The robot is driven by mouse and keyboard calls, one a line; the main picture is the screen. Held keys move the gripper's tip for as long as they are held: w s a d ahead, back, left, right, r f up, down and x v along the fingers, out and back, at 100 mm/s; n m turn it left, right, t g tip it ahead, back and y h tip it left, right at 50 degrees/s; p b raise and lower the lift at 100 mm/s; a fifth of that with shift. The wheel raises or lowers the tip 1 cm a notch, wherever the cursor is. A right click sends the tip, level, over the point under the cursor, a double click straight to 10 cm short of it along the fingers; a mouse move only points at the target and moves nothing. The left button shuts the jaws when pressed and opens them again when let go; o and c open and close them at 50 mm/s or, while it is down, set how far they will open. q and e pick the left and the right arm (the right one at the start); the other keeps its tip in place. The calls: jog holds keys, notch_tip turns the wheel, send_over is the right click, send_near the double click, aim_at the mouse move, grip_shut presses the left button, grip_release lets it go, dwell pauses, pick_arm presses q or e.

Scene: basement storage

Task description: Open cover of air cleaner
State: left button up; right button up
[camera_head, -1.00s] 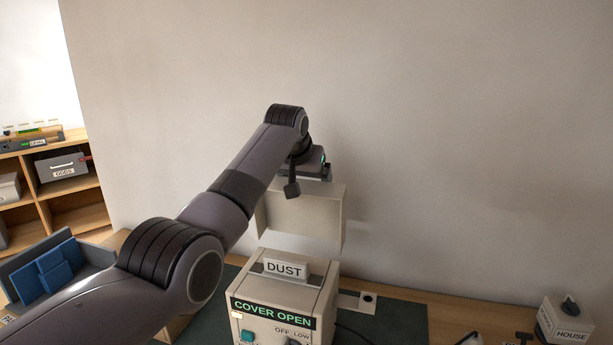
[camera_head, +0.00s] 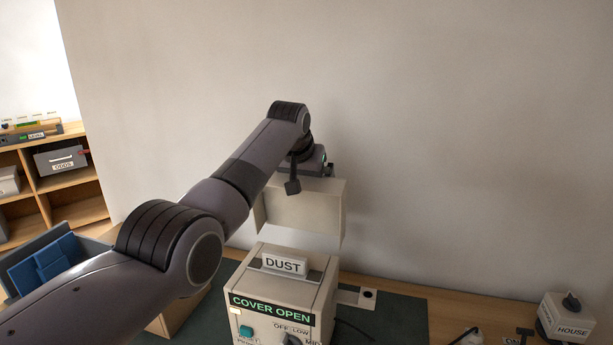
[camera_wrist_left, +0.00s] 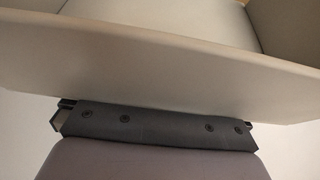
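The air cleaner body (camera_head: 252,270) is a beige box standing on a dark green mat. Its front display reads COVER OPEN, and a DUST label block (camera_head: 284,265) stands on its top. The beige box-shaped cover (camera_head: 298,210) is in the air above and behind the body, with wall visible between them. My left gripper (camera_head: 314,167) is at the cover's top edge and bears it; its fingertips are hidden. In the left wrist view, the cover (camera_wrist_left: 200,75) spans the picture just beyond the dark gripper base (camera_wrist_left: 155,122). My right gripper is not in view.
The green mat (camera_head: 395,322) lies on a wooden bench against a plain wall. A HOUSE switch block (camera_head: 565,318) stands at the right. A grey bin with blue pieces (camera_head: 45,262) and a wooden shelf (camera_head: 70,180) are at the left. Wall space right of the cover is clear.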

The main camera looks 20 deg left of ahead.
pick_arm(q)
jog(key=shift+b+v, duration=1.4)
jog(key=shift+v, duration=2.2)
jog(key=shift+d, duration=0.1)
